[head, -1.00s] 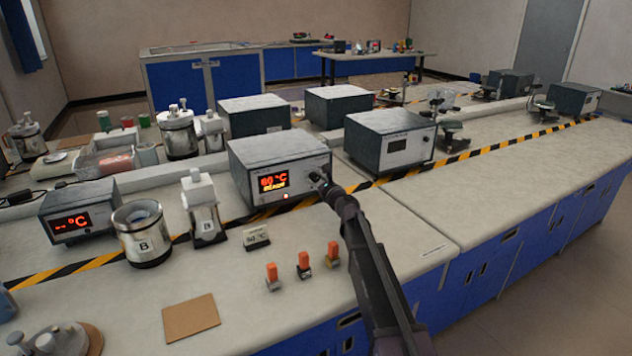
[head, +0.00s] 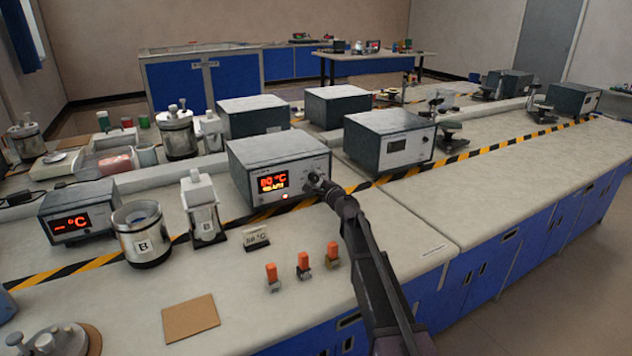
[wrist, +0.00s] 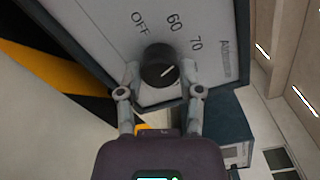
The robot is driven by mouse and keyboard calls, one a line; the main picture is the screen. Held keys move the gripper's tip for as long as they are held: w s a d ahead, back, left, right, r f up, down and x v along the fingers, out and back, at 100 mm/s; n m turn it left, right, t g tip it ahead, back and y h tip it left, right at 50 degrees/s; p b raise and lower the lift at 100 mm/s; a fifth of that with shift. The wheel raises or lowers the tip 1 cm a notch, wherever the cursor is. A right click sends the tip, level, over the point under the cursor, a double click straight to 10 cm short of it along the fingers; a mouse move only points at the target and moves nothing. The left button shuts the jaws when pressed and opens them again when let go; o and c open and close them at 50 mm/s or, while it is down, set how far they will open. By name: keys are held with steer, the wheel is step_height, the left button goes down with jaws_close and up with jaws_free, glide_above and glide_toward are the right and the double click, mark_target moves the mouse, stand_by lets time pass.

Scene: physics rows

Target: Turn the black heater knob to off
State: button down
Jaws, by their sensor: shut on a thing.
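The heater box (head: 279,150) stands on the bench, grey with a lit orange display reading in °C. Its black knob (wrist: 158,62) shows in the wrist view on the pale front panel, near the marks OFF, 60 and 70. A white line on the knob slants up to the right, away from OFF; its exact setting is hard to tell. My gripper (wrist: 163,82) is shut on the knob, with a finger at either side. In the head view my gripper (head: 317,184) reaches the right of the panel and hides the knob.
Another grey box (head: 390,140) stands to the right.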

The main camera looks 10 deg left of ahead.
steer(key=n, duration=0.7)
steer(key=shift+a, duration=0.1)
steer(key=n, duration=0.6)
steer(key=shift+s+r+n, duration=0.1)
steer(key=shift+n, duration=0.2)
steer(key=shift+c, duration=1.3)
jaws_free()
steer(key=v, duration=1.2)
